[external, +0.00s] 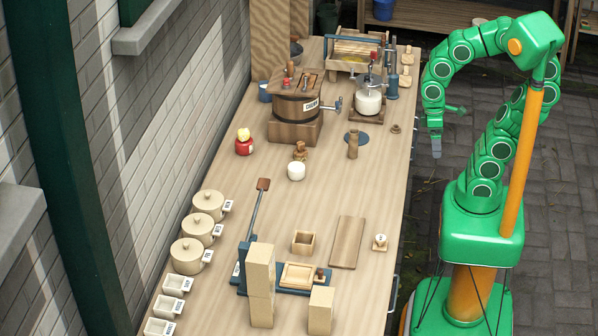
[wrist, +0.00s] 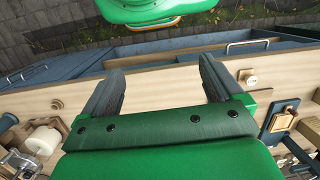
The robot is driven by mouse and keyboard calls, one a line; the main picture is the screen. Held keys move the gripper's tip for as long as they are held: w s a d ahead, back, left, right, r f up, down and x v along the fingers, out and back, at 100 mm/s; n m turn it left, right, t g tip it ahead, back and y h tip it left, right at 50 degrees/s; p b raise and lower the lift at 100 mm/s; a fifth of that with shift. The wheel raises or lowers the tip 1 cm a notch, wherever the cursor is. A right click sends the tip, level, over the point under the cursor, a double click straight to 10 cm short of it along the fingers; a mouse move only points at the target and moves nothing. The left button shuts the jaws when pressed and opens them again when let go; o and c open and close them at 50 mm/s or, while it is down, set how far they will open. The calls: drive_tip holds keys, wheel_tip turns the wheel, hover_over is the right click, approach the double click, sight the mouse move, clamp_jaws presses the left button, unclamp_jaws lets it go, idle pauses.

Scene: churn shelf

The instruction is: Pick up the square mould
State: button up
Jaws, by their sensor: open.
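A small open square wooden box, which looks like the square mould (external: 303,242), stands upright on the bench in the external view. It is left of a flat wooden board and just behind a blue-based press. My gripper (external: 437,152) hangs pointing down beyond the bench's right edge, well apart from the box and farther back. In the wrist view my gripper (wrist: 160,68) has its two fingers wide apart with nothing between them. A square wooden piece on a dark base (wrist: 283,115) shows at the right there; I cannot tell if it is the mould.
The flat board (external: 347,242) and a small round knob-like piece (external: 381,242) lie right of the box. The press (external: 299,275) and tall wooden blocks (external: 261,285) stand in front. Lidded pots (external: 208,205) line the left. The bench's middle right is mostly clear.

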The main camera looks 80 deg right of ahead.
drive_tip(key=w+a+f+m+g+y, duration=0.1)
drive_tip(key=w+a+m+y, duration=0.1)
drive_tip(key=w+a, duration=0.35)
drive_tip(key=w+a+f+m+y, duration=0.1)
drive_tip(key=w+a+f+y, duration=0.15)
drive_tip(key=w+a, duration=0.35)
drive_tip(key=m+y, duration=0.7)
drive_tip(key=m, duration=0.3)
approach(302, 246)
drive_tip(key=s+r, duration=0.6)
drive_tip(key=s, duration=0.4)
drive_tip(key=w+f+m+t, duration=0.1)
drive_tip(key=w+f+m, duration=0.1)
drive_tip(key=w+f, duration=0.1)
drive_tip(key=w+f+m+t+y, duration=0.1)
drive_tip(key=w+f+m, duration=0.2)
drive_tip(key=w+f, duration=0.1)
drive_tip(key=shift+w+a+f+m+t, duration=0.15)
drive_tip(key=shift+w+f+m+t, duration=0.15)
drive_tip(key=shift+f+t, duration=0.15)
drive_tip(key=shift+x, duration=3.9)
drive_tip(key=shift+w+r, duration=0.15)
drive_tip(key=shift+w, duration=0.05)
drive_tip(key=c, duration=1)
drive_tip(key=shift+r, duration=0.1)
drive_tip(key=shift+c, duration=0.2)
